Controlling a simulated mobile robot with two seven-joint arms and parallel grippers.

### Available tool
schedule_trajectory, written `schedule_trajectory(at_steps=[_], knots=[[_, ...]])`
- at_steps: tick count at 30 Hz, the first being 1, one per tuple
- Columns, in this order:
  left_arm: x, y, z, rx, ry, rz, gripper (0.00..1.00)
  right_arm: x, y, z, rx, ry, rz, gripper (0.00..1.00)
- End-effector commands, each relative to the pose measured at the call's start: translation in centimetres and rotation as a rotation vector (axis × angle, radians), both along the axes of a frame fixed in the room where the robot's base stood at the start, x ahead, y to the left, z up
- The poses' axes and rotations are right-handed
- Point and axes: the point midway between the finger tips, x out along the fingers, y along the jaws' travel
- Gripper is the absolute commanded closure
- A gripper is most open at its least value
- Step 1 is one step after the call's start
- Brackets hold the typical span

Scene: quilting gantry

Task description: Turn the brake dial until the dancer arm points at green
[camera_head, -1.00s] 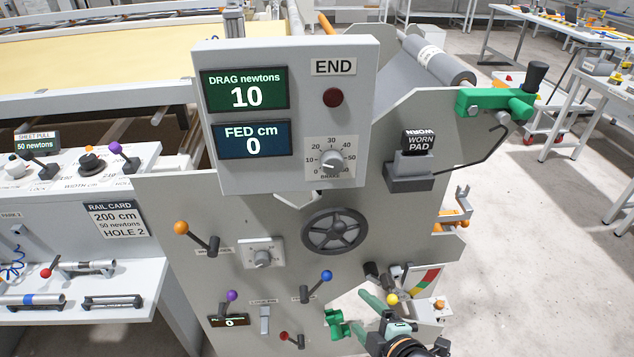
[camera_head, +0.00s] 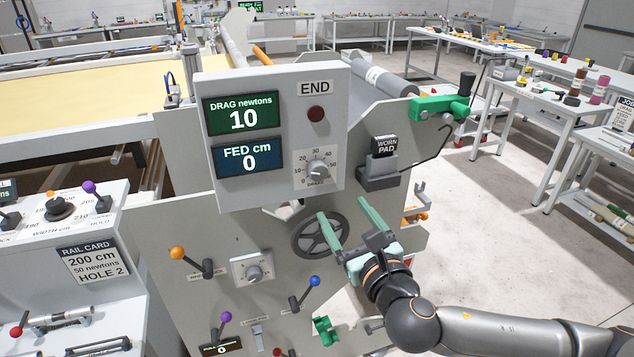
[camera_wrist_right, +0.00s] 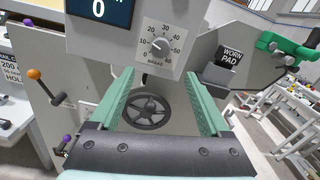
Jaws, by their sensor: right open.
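The brake dial (camera_head: 318,170) is a small grey knob on a white scale plate, on the front of the grey control box under the END label. It also shows in the right wrist view (camera_wrist_right: 160,46), ahead of the fingertips. My right gripper (camera_head: 346,208) is open and empty, its green fingers pointing up in front of the handwheel, below and right of the dial and apart from it. In the wrist view the gap between the fingers (camera_wrist_right: 159,80) frames the handwheel. The dancer arm and its coloured scale are hidden behind my right arm. My left gripper is out of view.
The drag display (camera_head: 242,115) reads 10 and the fed display (camera_head: 249,157) reads 0. The black handwheel (camera_head: 320,236) lies below the box. The worn pad block (camera_head: 383,160) and a green clamp (camera_head: 440,107) stick out to the right.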

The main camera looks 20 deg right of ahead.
Motion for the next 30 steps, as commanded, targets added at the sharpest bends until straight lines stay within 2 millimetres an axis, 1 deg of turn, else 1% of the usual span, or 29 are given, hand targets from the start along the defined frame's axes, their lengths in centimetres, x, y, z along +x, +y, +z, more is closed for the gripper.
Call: schedule_trajectory(at_steps=[5, 12, 18, 24, 30], knots=[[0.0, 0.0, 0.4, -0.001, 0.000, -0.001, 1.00, 2.1, 0.1, 0.1, 0.001, -0.001, -0.001, 0.19], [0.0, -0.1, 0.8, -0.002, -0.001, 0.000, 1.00, 6.7, 0.3, 0.1, 0.004, 0.000, -0.001, 0.19], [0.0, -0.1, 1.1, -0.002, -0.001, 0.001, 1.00, 9.9, 0.4, 0.1, 0.004, 0.001, 0.000, 0.19], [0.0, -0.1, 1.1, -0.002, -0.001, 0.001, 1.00, 11.7, 0.4, 0.0, 0.005, 0.002, 0.001, 0.19], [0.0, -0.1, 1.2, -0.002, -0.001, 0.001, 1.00, 12.3, 0.5, -0.1, 0.005, 0.003, 0.002, 0.19]])
